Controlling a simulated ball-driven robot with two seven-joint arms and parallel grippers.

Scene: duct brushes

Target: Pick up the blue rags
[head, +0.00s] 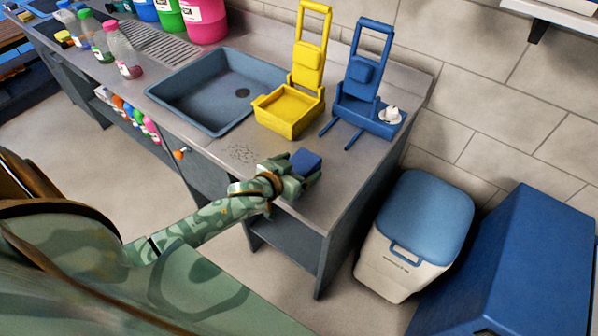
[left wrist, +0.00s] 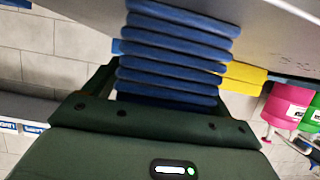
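The blue rags (head: 306,161) are a folded stack near the front right corner of the grey counter. My left gripper (head: 289,181) is right at the stack and partly hides it in the head view. In the left wrist view the blue rags (left wrist: 172,52) show as several folded layers reaching in between the dark green fingers (left wrist: 165,88). The fingers flank the stack closely; whether they press on it I cannot tell. The far end of the stack seems to meet the counter surface. My right gripper is not in view.
A yellow caddy (head: 291,112) and a blue caddy (head: 372,117) stand behind the rags. A sink (head: 214,92) lies to the left. A white bin with a blue lid (head: 425,215) and a blue box (head: 530,265) stand right of the counter (head: 338,178).

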